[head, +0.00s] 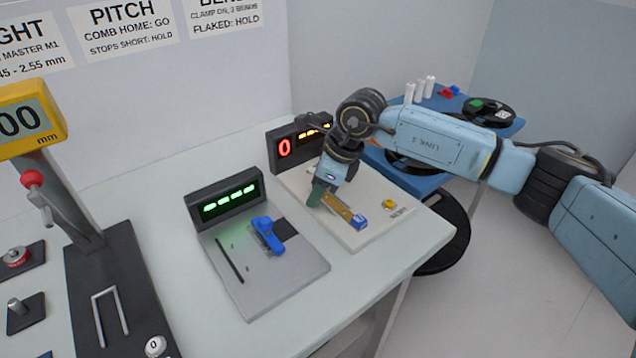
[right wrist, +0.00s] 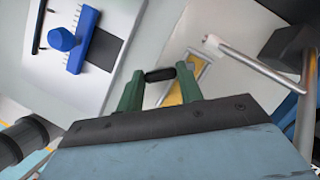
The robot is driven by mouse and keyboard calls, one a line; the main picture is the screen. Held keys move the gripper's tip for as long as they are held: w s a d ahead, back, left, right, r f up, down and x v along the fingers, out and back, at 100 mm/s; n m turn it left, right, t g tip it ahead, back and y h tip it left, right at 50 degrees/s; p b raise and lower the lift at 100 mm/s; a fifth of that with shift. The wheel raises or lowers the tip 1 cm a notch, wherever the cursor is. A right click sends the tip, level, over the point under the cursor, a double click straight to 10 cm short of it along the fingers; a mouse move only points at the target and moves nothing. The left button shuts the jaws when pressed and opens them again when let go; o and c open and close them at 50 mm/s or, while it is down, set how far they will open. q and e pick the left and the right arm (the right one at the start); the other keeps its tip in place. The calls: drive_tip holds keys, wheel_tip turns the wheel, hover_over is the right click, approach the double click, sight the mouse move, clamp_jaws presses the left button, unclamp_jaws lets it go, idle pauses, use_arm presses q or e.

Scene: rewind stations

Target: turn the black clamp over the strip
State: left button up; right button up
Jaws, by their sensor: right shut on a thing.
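My right gripper (head: 316,194) is over the pale plate (head: 375,233) of the back station. In the right wrist view, its green fingers (right wrist: 160,82) are shut on the black clamp (right wrist: 160,75), a short dark bar between the tips. The yellow strip (head: 339,208) lies on the plate beside the fingers; part of it also shows in the right wrist view (right wrist: 191,91). The gripper hides the clamp in the head view. I cannot tell whether the clamp touches the strip. My left gripper is not in view.
A small blue block (head: 360,221) and a yellow button (head: 389,203) are on the pale plate. A red-lit display (head: 284,147) stands behind. The nearer station has a blue comb (head: 267,236) and a green-lit display (head: 230,205). A yellow gauge (head: 30,118) stands at left.

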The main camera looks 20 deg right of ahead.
drive_tip(key=shift+r+m+t, duration=0.1)
drive_tip(key=shift+m+t, duration=0.2)
drive_tip(key=shift+m, duration=0.7)
drive_tip(key=m+h, duration=0.1)
drive_tip(key=m, duration=0.1)
drive_tip(key=shift+a+m+t, duration=0.1)
drive_tip(key=shift+m+t, duration=0.2)
drive_tip(key=shift+s+m+h, duration=0.1)
drive_tip(key=shift+m+h, duration=0.4)
drive_tip(key=shift+m, duration=0.5)
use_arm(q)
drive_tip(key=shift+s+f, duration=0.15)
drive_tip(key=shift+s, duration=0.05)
use_arm(e)
drive_tip(key=shift+m+t, duration=0.3)
drive_tip(key=shift+m, duration=0.3)
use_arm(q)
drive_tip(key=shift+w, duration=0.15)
use_arm(e)
drive_tip(key=shift+h, duration=0.3)
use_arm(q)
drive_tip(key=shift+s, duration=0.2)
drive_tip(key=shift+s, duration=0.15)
use_arm(e)
drive_tip(key=o, duration=1)
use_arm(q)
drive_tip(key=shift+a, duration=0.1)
